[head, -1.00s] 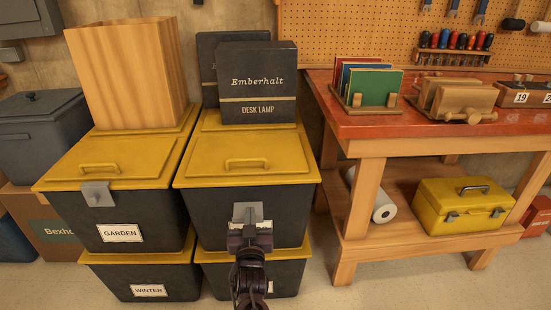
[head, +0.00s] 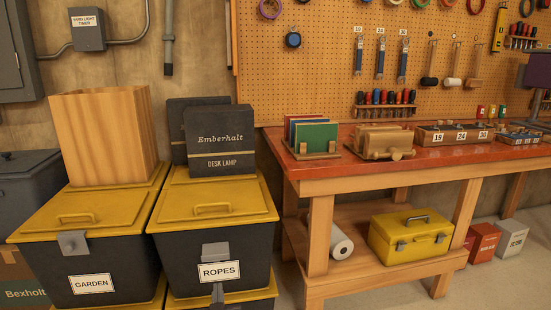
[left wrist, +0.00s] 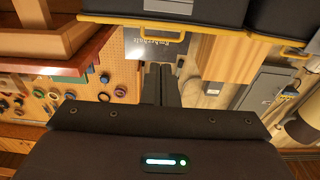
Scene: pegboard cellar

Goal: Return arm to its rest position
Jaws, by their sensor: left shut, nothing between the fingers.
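My left gripper (head: 217,290) shows only as a narrow grey tip at the bottom of the head view, in front of the right-hand bin stack and below the ROPES label (head: 220,272). In the left wrist view its two fingers (left wrist: 161,84) are together, with nothing between them. The upper right black bin with its yellow lid (head: 212,212) is closed, and its grey latch (head: 215,251) lies flat on the front. The rest of the left arm is out of the head view. My right gripper is not in view.
A GARDEN bin (head: 91,259) stands on the left, with an open wooden box (head: 102,137) on it. An Emberhalt desk lamp box (head: 219,141) stands on the ROPES bin. A red-topped workbench (head: 440,158) stands right, with a yellow toolbox (head: 410,240) on its lower shelf.

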